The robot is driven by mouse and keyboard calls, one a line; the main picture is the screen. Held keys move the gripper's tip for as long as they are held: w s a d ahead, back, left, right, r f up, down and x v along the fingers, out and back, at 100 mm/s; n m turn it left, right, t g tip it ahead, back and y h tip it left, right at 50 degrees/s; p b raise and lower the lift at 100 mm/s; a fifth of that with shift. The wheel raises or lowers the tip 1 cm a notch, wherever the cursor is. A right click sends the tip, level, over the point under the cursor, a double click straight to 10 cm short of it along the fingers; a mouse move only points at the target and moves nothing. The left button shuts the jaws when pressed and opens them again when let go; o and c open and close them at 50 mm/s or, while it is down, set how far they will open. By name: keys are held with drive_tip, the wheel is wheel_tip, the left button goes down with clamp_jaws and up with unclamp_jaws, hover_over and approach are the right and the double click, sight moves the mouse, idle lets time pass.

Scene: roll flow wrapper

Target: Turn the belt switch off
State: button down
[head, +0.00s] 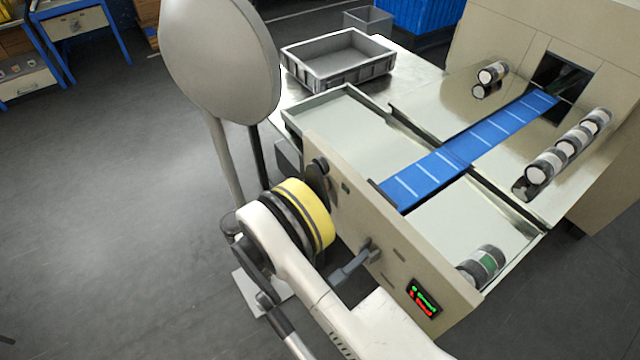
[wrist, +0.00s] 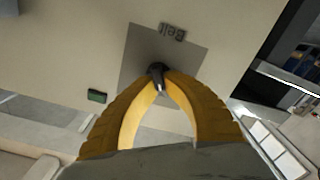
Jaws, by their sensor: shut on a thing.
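The belt switch (wrist: 156,68) is a small dark knob on a grey square plate, beside a raised label (wrist: 173,32) reading "Belt" in the wrist view. My gripper (wrist: 161,80) has its two yellow fingers closed together at the knob, with the tips on its sides. Part of the knob is hidden between the tips. In the head view my arm reaches to the beige machine panel (head: 408,255), and I cannot make out the fingertips or the switch there. The blue belt (head: 470,146) runs from behind this panel into the machine opening.
A grey lever (head: 355,265) and a lit red and green display (head: 423,299) are on the panel. Several dark rolls (head: 568,148) lie on the metal table right of the belt, and another roll (head: 483,265) is near its front. A grey tray (head: 340,60) stands behind.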

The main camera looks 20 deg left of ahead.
idle(0.4)
drive_tip(key=c, duration=1.5)
unclamp_jaws()
drive_tip(key=shift+d, duration=0.1)
drive_tip(key=v, duration=1.2)
drive_tip(key=shift+w, duration=0.1)
